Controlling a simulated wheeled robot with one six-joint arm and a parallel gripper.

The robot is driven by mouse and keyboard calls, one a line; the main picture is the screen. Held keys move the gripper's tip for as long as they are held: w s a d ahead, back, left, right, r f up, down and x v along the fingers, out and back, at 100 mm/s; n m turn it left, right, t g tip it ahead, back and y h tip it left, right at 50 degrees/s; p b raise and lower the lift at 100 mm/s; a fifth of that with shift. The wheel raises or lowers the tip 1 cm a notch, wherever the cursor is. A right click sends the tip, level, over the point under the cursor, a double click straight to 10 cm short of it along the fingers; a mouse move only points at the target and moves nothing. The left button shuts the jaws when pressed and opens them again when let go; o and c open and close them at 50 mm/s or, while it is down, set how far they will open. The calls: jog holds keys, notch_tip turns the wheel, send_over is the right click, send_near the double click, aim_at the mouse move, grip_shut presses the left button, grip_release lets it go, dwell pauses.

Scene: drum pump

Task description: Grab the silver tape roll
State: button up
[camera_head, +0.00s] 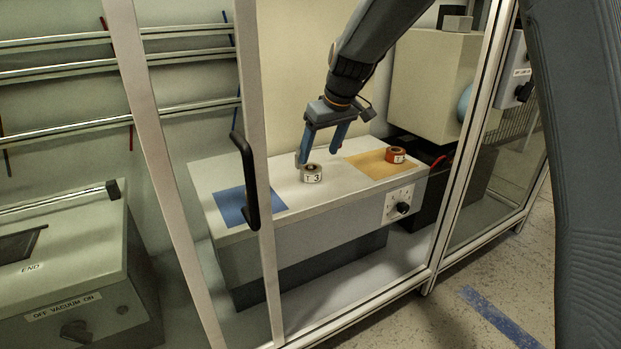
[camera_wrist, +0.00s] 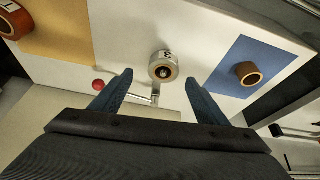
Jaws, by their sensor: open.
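The silver tape roll (camera_head: 312,174), labelled 3, lies flat on the white top of a box-shaped bench (camera_head: 330,207), between a blue and a yellow patch. In the wrist view the silver roll (camera_wrist: 163,67) shows from above, near the centre and just beyond the line between the fingertips. My gripper (camera_head: 318,157) is open and empty, pointing down close to the roll. In the wrist view my gripper (camera_wrist: 157,78) has one finger on each side of the roll's line. I cannot tell the exact height gap or whether a finger touches the roll.
An orange roll (camera_head: 396,155) lies on the yellow patch (camera_head: 368,165). A brown roll (camera_wrist: 247,73) lies on the blue patch (camera_wrist: 232,91). A door frame with a black handle (camera_head: 246,180) stands in front. A red ball (camera_wrist: 98,85) shows near one finger.

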aim_at(312, 166)
jog(key=b+x, duration=0.1)
jog(key=x, duration=0.1)
jog(key=b+x, duration=0.1)
jog(key=x, duration=0.3)
jog(key=shift+s+a+b, duration=0.15)
jog(key=shift+a+b, duration=0.25)
jog(key=shift+r, duration=0.1)
jog(key=c, duration=1.2)
